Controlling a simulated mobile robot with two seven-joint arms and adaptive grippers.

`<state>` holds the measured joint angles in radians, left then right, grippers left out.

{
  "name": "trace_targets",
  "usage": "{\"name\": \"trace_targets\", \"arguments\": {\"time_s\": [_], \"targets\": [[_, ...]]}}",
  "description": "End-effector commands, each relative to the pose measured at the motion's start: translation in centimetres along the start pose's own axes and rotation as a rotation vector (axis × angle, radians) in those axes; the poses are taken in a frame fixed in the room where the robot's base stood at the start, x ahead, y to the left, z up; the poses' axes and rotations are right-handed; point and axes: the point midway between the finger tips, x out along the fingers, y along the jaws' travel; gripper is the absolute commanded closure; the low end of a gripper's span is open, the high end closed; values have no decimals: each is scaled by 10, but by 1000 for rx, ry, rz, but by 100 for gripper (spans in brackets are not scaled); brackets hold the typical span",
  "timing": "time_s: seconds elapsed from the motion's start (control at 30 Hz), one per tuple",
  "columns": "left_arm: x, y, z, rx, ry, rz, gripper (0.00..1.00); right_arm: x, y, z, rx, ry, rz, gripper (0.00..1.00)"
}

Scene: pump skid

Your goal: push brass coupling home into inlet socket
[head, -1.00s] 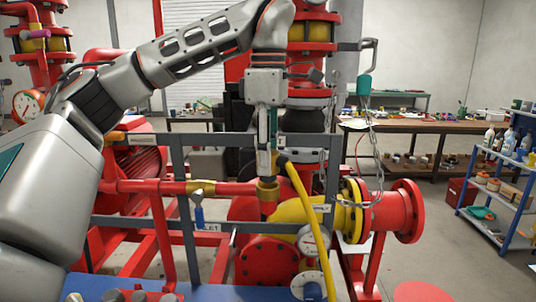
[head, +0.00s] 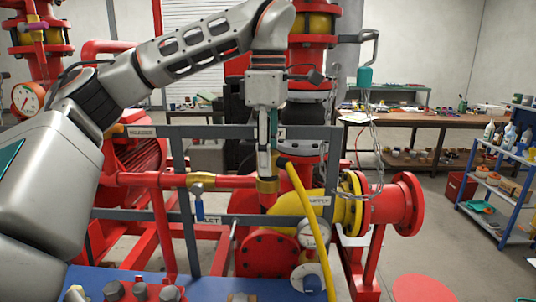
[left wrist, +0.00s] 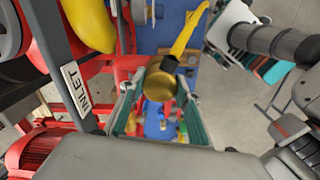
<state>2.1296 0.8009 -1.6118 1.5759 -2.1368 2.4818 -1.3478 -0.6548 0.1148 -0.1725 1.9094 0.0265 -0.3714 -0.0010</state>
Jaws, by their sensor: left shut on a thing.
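My left gripper (head: 266,162) points down and is shut on the brass coupling (head: 267,187), which has a yellow hose (head: 312,225) attached. The coupling is in front of the skid, beside the end of a red horizontal pipe in the picture; I cannot tell whether they touch. In the left wrist view the coupling (left wrist: 158,86) shows as a round brass piece between the fingers. An INLET label (left wrist: 75,88) is on the grey frame to its left. The label is partly covered in the head view (head: 209,220). I cannot make out the inlet socket.
A grey frame (head: 178,165) stands around the gripper. A blue-handled valve (head: 199,205) hangs to the left. A yellow pipe (head: 340,208) and red flange (head: 408,204) lie right.

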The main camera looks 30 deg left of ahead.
Motion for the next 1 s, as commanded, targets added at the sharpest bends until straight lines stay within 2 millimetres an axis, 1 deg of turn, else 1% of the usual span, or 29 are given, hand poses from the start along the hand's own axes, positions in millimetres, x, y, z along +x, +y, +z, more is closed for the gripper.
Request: {"name": "trace_targets", "arguments": {"time_s": [0.63, 0.83, 0.87, 0.9, 1.0], "targets": [[12, 0, 0, 1, -1, 0, 94, 1, 3, 2, -11, -1, 1, 60], [11, 0, 0, 0, 0, 0, 94, 1, 2, 1, -5, 0, 1, 60], [11, 0, 0, 0, 0, 0, 60, 1, 2, 1, -4, 0, 1, 60], [11, 0, 0, 0, 0, 0, 50, 1, 1, 1, -2, 1, 1, 60], [11, 0, 0, 0, 0, 0, 48, 1, 1, 0, 0, 1, 2, 60]]}}
